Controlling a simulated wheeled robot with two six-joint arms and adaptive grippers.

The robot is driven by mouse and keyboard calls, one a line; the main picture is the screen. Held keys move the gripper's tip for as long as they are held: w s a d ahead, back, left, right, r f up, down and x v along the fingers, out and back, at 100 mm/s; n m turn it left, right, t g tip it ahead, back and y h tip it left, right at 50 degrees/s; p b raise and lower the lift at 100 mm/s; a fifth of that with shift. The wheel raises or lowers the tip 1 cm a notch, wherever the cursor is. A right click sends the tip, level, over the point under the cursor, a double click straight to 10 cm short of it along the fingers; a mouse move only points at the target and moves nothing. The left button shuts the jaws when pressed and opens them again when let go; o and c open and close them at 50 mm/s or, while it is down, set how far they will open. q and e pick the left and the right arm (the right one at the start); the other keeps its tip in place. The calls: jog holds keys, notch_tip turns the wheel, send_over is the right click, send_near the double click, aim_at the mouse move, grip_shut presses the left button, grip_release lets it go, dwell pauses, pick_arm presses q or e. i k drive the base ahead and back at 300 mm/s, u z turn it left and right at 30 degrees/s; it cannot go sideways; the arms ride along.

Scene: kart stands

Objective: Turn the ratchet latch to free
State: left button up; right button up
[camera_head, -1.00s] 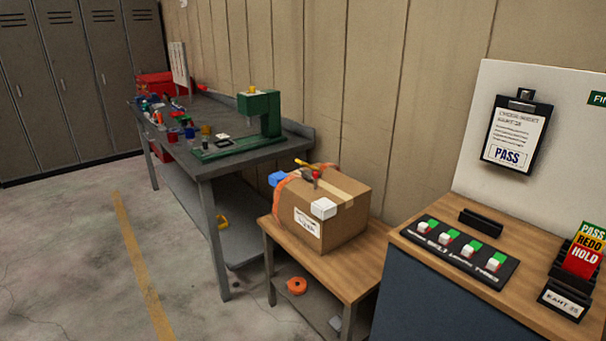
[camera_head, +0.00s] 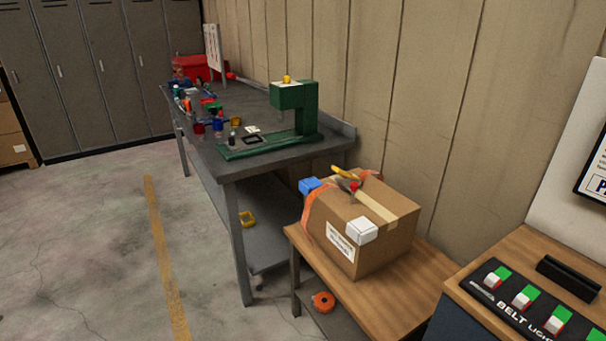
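A cardboard box (camera_head: 338,222) sits on a low wooden table, with an orange strap (camera_head: 308,212) over its left side. On top of the box is a small grey and red piece (camera_head: 350,186) with a yellow bar (camera_head: 344,172) beside it. This looks like the ratchet latch, but it is too small to tell how it is set. Neither of my grippers is in view.
The wooden table (camera_head: 398,290) has an orange roll (camera_head: 323,302) on its lower shelf. A grey workbench (camera_head: 290,153) with a green press (camera_head: 295,110) stands behind to the left. A counter (camera_head: 520,243) with a switch panel (camera_head: 527,300) is at right. Floor at left is clear.

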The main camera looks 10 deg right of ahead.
aim_at(354, 187)
jog(key=i, duration=0.85)
jog(key=z, duration=0.95)
jog(key=i, duration=0.45)
jog(key=z, duration=0.6)
